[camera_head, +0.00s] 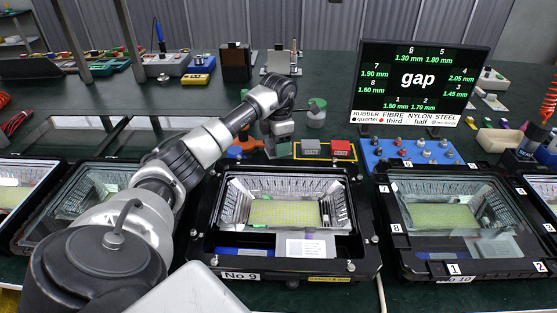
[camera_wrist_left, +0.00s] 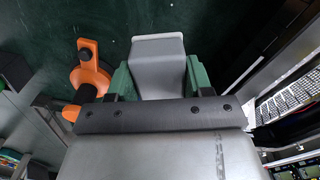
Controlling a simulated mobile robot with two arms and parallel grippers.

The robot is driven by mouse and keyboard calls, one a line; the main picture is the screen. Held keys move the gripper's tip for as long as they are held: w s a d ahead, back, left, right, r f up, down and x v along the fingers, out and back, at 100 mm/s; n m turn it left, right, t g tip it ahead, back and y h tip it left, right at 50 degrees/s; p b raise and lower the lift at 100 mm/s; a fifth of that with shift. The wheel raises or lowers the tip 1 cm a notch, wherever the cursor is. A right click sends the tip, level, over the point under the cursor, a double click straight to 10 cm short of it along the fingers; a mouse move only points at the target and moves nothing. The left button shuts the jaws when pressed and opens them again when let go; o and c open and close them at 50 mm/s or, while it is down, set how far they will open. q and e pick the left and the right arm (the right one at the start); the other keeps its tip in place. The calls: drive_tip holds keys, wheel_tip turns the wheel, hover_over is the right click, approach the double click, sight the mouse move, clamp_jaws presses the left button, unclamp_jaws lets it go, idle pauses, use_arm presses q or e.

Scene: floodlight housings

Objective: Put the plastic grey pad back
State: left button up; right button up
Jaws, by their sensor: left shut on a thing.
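The grey pad (camera_wrist_left: 158,60) is a smooth, light grey block between the green fingers of my left gripper (camera_wrist_left: 160,82) in the left wrist view. The left gripper is shut on it and holds it over the dark green bench. In the head view the left gripper (camera_head: 283,149) is behind the middle floodlight housing, just left of a yellow-outlined area (camera_head: 325,158). The pad cannot be made out clearly there. A red block (camera_head: 342,148) and a greyish block (camera_head: 310,148) are in that area. My right gripper is not in view.
An orange tool (camera_head: 247,143) lies left of the gripper; it also shows in the left wrist view (camera_wrist_left: 90,70). The open floodlight housing No 9 (camera_head: 283,262) is in front. A blue tray of knobs (camera_head: 375,160) and a gap screen (camera_head: 420,82) stand to the right.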

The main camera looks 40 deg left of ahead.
use_arm(q)
wheel_tip(320, 180, down, 2)
drive_tip(key=shift+s+a+f, duration=0.1)
drive_tip(key=shift+f, duration=1.95)
drive_tip(key=shift+f, duration=0.1)
drive_tip(key=shift+f, duration=0.15)
drive_tip(key=o, duration=0.9)
wheel_tip(320, 180, up, 13)
drive_tip(key=shift+f, duration=0.2)
